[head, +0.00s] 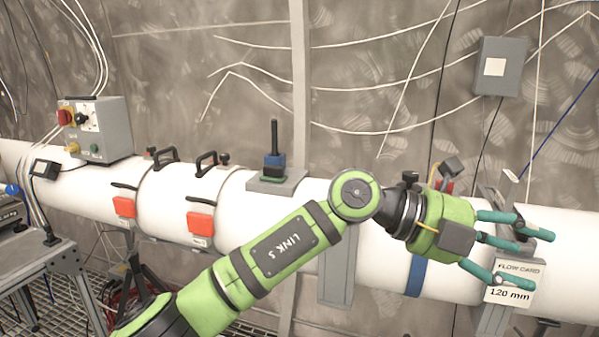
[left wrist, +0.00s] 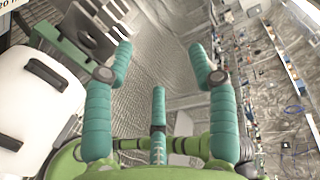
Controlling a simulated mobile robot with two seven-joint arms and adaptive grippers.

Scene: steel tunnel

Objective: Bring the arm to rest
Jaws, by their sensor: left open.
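My left arm, green with a dark plate, reaches across the head view from the bottom left to the right. My left gripper (head: 522,248) has teal fingers. They are spread open in front of the white pipe, close to the flow card (head: 515,280) marked 120 mm. In the left wrist view the open fingers (left wrist: 160,75) show with nothing between them. I cannot tell in the head view whether a finger touches the card. My right gripper is not in view.
A large white pipe (head: 90,190) runs across, with red latches (head: 200,223) and black handles. A grey control box (head: 97,128) stands on it at left. A grey wall box (head: 500,66) hangs at upper right. A metal table (head: 40,255) stands at lower left.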

